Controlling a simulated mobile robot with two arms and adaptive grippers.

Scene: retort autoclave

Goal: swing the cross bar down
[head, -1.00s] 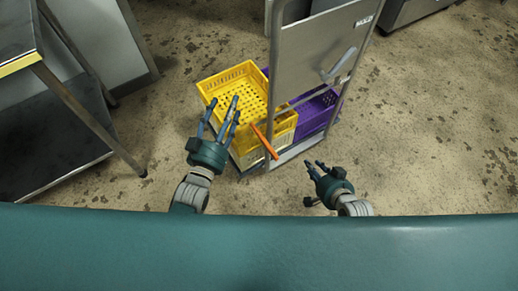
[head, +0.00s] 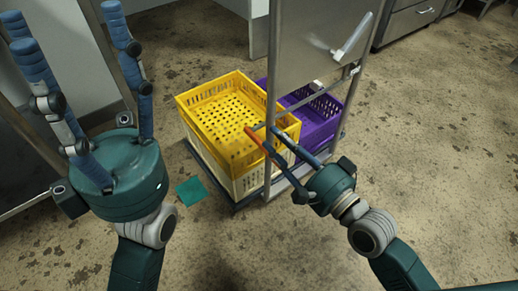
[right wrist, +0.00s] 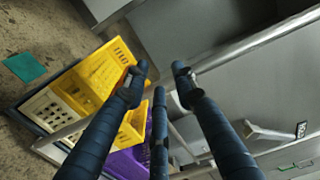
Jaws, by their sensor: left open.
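In the right wrist view, the right fingers (right wrist: 160,78) are spread with a gap between the tips, and no orange bar shows there. My left gripper (head: 80,40) is open and empty, fingers up, left of the trolley.
A yellow crate (head: 187,100) sits on a cream crate (head: 215,170), beside a purple crate (head: 325,112). A grey panel (head: 320,35) with a lever handle (head: 352,40) stands above. A teal square (head: 191,191) lies on the floor. Open floor lies to the right.

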